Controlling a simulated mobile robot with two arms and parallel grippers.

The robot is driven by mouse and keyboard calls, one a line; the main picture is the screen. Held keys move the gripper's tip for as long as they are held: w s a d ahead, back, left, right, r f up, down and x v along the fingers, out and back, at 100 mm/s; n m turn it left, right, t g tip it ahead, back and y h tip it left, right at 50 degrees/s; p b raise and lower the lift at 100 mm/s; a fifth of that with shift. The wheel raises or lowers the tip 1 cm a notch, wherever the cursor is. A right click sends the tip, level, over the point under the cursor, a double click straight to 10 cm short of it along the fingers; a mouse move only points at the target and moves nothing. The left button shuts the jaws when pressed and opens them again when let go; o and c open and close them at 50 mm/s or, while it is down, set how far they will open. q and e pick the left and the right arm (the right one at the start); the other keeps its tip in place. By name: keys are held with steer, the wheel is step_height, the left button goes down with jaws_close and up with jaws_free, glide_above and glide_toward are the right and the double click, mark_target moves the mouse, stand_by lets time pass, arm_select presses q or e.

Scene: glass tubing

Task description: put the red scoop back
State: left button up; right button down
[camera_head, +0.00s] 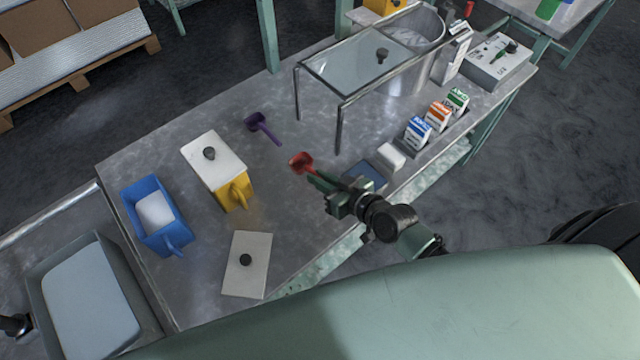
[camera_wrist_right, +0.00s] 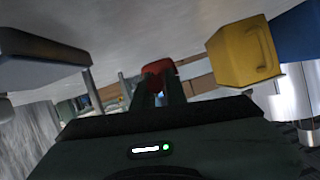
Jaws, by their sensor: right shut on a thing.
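The red scoop (camera_head: 301,161) is in my right gripper (camera_head: 319,184), its red bowl sticking out beyond the fingertips over the metal table. The scoop also shows in the right wrist view (camera_wrist_right: 157,67), past the two dark fingers; its handle is mostly hidden between them. The fingers are shut on it. I cannot tell how high it is above the table. A purple scoop (camera_head: 263,127) lies on the table beyond it.
A yellow bin (camera_head: 240,192) with a pale lid (camera_head: 215,154) and an open blue bin (camera_head: 146,229) of white powder stand left. A loose lid (camera_head: 248,278) lies in front. A glass-topped frame (camera_head: 341,118), cartons (camera_head: 418,132) and a white block (camera_head: 391,155) are right.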

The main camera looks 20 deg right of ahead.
steer(key=shift+f, duration=1.25)
steer(key=shift+f+b, duration=0.1)
steer(key=shift+b, duration=0.2)
steer(key=shift+f, duration=0.15)
steer(key=c, duration=1.4)
jaws_free()
steer(key=shift+c, duration=0.2)
steer(key=shift+r, duration=0.2)
steer(key=shift+s+r, duration=0.1)
steer(key=shift+s, duration=0.05)
steer(key=v, duration=1.1)
steer(key=shift+s+d+r, duration=0.15)
steer(key=shift+s, duration=0.15)
